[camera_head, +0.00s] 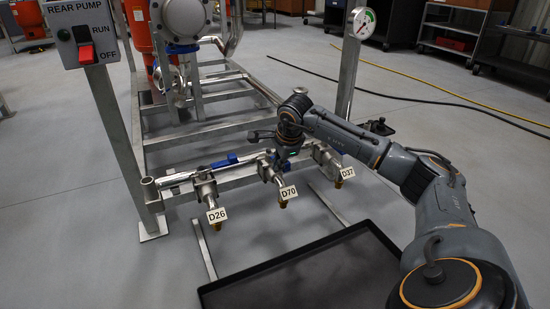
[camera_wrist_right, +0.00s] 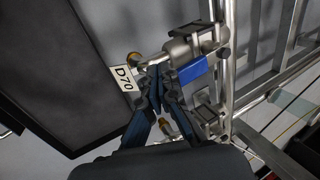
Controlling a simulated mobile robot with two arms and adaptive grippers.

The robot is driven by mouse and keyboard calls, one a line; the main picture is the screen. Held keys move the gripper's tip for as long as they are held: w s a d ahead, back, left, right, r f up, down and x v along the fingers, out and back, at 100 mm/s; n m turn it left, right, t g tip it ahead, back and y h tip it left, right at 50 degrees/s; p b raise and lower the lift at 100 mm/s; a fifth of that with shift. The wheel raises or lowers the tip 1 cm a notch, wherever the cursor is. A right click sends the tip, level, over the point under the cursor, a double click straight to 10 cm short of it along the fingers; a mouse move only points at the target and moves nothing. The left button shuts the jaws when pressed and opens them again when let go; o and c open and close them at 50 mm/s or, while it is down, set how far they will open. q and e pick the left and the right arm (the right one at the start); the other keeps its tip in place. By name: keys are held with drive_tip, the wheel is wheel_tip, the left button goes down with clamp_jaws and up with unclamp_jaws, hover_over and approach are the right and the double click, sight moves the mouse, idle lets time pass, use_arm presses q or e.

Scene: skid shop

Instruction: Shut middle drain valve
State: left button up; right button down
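The middle drain valve, tagged D70 (camera_head: 288,192), sits on the steel manifold between the valves tagged D26 (camera_head: 217,215) and D37 (camera_head: 347,172). My right gripper (camera_head: 284,163) is just above and behind the D70 valve and hides part of it. In the right wrist view, the D70 tag (camera_wrist_right: 124,78) is left of my right gripper (camera_wrist_right: 159,72), whose fingers come together at the tips. A blue handle (camera_wrist_right: 193,71) lies right beside the right-hand finger, by the valve body; whether they touch is unclear. I see nothing held between the fingers. My left gripper is not in view.
A black tray (camera_head: 225,288) lies on the floor in front of the valves. A post with a gauge (camera_head: 362,23) stands behind my right arm. A rear pump switch box (camera_head: 83,33) is on a post at left. Hoses cross the floor at right.

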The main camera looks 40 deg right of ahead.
sight(289, 163)
drive_tip(key=shift+s+d, duration=0.3)
drive_tip(key=shift+d, duration=0.45)
drive_tip(key=shift+s+d, duration=0.3)
drive_tip(key=shift+d, duration=0.7)
drive_tip(key=shift+d+p, duration=0.5)
drive_tip(key=shift+d, duration=0.6)
